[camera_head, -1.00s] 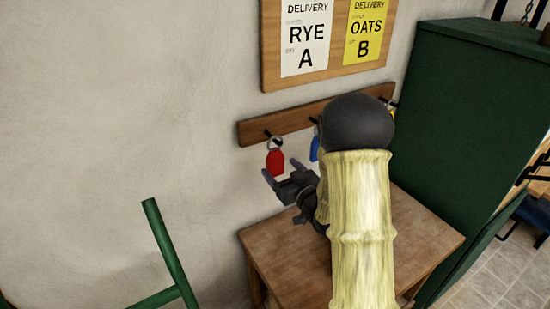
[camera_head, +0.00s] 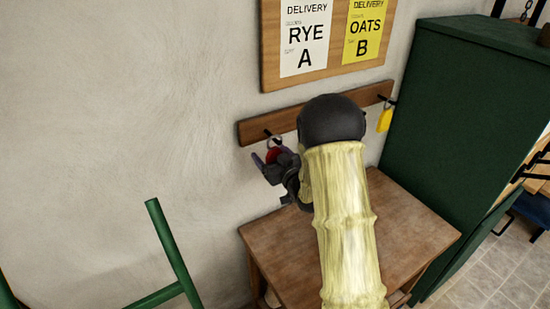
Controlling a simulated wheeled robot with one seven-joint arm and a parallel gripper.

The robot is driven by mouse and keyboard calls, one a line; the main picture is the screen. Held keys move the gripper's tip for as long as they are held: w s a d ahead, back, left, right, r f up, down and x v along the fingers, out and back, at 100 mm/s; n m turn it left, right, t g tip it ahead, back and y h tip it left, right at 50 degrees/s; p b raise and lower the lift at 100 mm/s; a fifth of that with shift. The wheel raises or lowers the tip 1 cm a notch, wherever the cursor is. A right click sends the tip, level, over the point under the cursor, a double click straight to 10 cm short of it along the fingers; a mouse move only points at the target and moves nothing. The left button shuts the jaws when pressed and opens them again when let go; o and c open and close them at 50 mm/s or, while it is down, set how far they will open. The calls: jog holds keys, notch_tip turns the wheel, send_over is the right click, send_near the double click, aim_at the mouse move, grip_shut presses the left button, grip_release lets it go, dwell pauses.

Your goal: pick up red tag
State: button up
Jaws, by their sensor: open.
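The red tag (camera_head: 272,154) hangs by a ring from the left peg of the wooden rack (camera_head: 288,118) on the wall. My gripper (camera_head: 266,157) is open at the tag, with its fingers around or just in front of it; I cannot tell whether they touch it. The gripper hides the tag's lower part. A yellow tag (camera_head: 384,119) hangs from the right peg. The blue tag is hidden behind my arm.
A small wooden table (camera_head: 400,235) stands below the rack. A green cabinet (camera_head: 470,120) is at the right. A green metal frame (camera_head: 172,250) stands at the lower left. A notice board (camera_head: 270,60) with delivery sheets hangs above. The wall at left is bare.

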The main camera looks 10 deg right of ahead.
dwell(0.4)
jog(key=c, duration=1)
jog(key=shift+c, duration=0.2)
jog(key=shift+r, duration=0.2)
jog(key=b+v, duration=0.5)
jog(key=v, duration=0.1)
jog(key=b+v, duration=0.5)
jog(key=v, duration=0.1)
jog(key=r+b+v, duration=0.1)
jog(key=b+v, duration=0.4)
jog(key=v, duration=0.1)
jog(key=shift+r, duration=0.1)
